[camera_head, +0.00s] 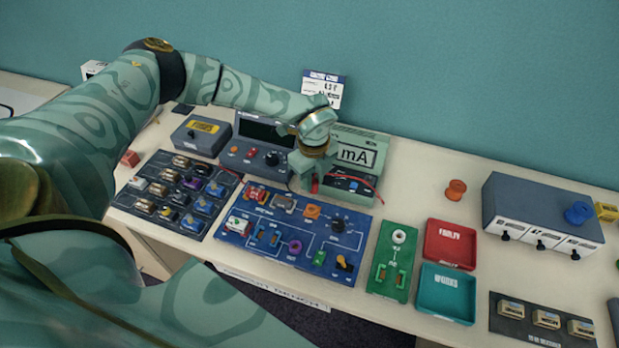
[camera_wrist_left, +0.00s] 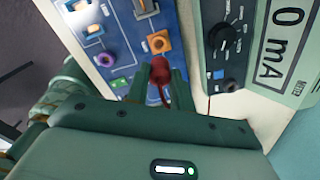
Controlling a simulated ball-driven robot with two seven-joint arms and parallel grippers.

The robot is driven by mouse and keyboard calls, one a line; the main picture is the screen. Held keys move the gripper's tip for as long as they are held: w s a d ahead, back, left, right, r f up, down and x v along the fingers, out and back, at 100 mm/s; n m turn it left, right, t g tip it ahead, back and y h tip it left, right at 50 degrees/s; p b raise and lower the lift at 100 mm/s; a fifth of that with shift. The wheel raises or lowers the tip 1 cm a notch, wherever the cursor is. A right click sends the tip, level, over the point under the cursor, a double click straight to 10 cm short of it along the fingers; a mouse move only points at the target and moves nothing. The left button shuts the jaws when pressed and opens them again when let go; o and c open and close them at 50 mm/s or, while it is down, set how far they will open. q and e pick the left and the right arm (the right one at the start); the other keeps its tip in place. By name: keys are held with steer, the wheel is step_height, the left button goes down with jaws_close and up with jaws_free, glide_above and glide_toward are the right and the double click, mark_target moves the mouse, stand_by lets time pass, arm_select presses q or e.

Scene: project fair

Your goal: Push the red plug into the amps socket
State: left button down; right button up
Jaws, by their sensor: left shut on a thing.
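My left gripper (camera_head: 313,187) is shut on the red plug (camera_wrist_left: 160,68), which shows between its two fingers in the left wrist view. A red lead runs back from the plug. In the head view the plug (camera_head: 314,186) is a small red spot at the fingertips, in front of the meter. The meter (camera_head: 352,155) is pale green and its display reads mA; in the wrist view the meter (camera_wrist_left: 270,95) reads 0 mA. Its dark dial (camera_wrist_left: 222,42) and a dark round socket or plug (camera_wrist_left: 230,86) lie right of the plug, apart from it. I cannot read which socket is amps.
A blue circuit board (camera_head: 265,262) lies in front of the meter, with an orange terminal (camera_wrist_left: 160,45) near the plug. A grey power supply (camera_head: 262,135) stands left of the meter. A red lead (camera_head: 378,187) loops at the meter's right. Red tray (camera_head: 450,244) and teal tray (camera_head: 447,292) lie right.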

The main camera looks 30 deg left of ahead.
mark_target(312, 194)
arm_select(q)
steer(key=shift+a+f+b, duration=0.15)
steer(key=shift+f+b, duration=0.2)
steer(key=shift+f, duration=0.2)
step_height(312, 194, down, 4)
steer(key=b, duration=0.3)
steer(key=shift+r, duration=0.1)
steer(key=shift+f+b, duration=0.5)
steer(key=shift+f, duration=0.3)
steer(key=shift+r+p, duration=0.1)
steer(key=shift+p, duration=0.95)
stand_by(0.3)
steer(key=shift+f+b, duration=0.4)
steer(key=shift+f, duration=0.55)
stand_by(1.1)
steer(key=c, duration=0.7)
jaws_free()
steer(key=shift+o, duration=0.2)
